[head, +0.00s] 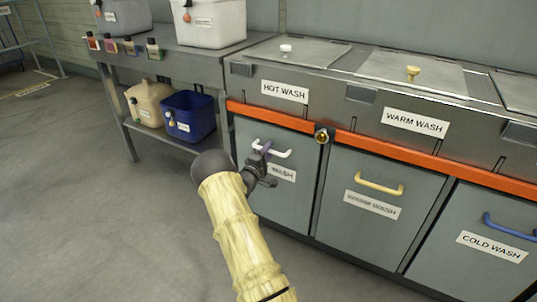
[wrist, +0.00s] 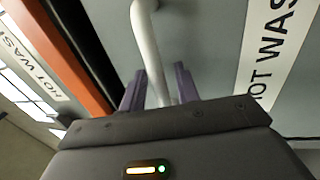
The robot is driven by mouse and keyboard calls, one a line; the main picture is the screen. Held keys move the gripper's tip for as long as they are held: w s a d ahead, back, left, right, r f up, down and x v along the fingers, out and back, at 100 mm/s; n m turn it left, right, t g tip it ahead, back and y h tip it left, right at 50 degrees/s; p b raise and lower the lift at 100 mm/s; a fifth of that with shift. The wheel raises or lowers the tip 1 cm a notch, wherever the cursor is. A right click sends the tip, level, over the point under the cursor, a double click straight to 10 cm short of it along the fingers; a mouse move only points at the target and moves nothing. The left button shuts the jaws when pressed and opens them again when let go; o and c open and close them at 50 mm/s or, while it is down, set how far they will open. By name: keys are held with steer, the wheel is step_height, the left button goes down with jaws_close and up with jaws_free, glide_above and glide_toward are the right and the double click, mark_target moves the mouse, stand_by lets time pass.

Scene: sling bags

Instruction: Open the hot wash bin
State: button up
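The hot wash bin (head: 270,195) is a grey-green front at the left end of the counter, under the HOT WASH label (head: 284,91). Its front sits flush and closed. Its white bar handle (head: 283,154) also shows in the wrist view (wrist: 148,45). My gripper (head: 264,150) is at the left part of this handle and covers part of the lower label. In the wrist view, my purple fingers (wrist: 160,88) stand on either side of the white bar. A gap shows between the bar and the right finger, so they look open around it.
An orange rail (head: 380,145) runs above the bin fronts, with a round brass-coloured knob (head: 321,136) on it. The warm wash bin (head: 378,215) and cold wash bin (head: 485,250) stand to the right. A shelf with tubs (head: 190,115) is at left. Floor in front is clear.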

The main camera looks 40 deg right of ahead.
steer(key=shift+c, duration=0.2)
jaws_close()
steer(key=shift+a, duration=0.1)
